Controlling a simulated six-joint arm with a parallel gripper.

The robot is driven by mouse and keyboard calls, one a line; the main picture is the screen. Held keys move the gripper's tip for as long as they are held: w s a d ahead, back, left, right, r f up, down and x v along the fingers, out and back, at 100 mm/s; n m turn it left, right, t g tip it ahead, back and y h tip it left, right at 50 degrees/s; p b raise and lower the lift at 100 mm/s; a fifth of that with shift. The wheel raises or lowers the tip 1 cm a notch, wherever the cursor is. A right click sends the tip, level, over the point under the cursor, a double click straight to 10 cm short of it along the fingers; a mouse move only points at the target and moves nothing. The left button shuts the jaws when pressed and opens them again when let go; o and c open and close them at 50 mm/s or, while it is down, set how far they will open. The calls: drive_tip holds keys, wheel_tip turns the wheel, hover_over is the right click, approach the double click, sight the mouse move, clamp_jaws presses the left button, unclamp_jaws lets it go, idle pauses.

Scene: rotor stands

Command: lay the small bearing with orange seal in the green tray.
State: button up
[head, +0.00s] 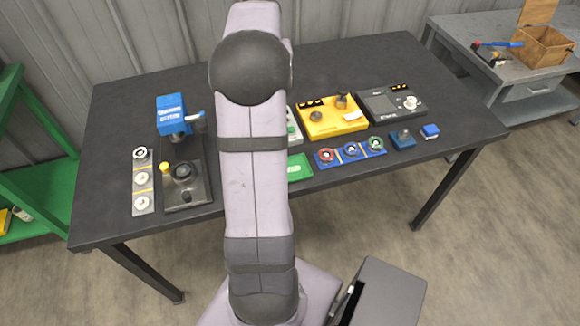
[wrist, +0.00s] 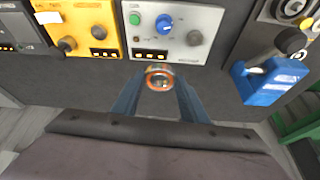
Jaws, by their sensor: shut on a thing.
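My gripper (wrist: 159,82) is shut on the small bearing with orange seal (wrist: 158,84), a ring held between the two blue-grey fingertips in the wrist view. The green tray (head: 299,167) lies near the table's front edge in the head view. Its left part is hidden behind my arm. I do not see the tray in the wrist view. In the head view my arm hides the gripper and the bearing.
A blue rack (head: 338,156) with several coloured rings lies right of the tray. Behind are a yellow box (head: 333,120) and the grey control box (wrist: 177,22). A blue press (head: 171,112) and a pale rack (head: 136,193) with rings stand left.

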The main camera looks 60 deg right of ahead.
drive_tip(key=s+a+f+b, duration=0.1)
drive_tip(key=s+a+f, duration=0.3)
drive_tip(key=s, duration=0.2)
drive_tip(key=s+a+f+m+b, duration=0.1)
drive_tip(key=s+a+f, duration=0.3)
drive_tip(key=s, duration=0.3)
drive_tip(key=shift+s+a+f, duration=0.15)
drive_tip(key=shift+s+f, duration=0.15)
drive_tip(key=shift+f, duration=0.25)
drive_tip(key=shift+g, duration=0.3)
wheel_tip(320, 180, down, 5)
drive_tip(key=shift+f, duration=0.2)
drive_tip(key=shift+f+b, duration=0.85)
drive_tip(key=shift+f, duration=1.45)
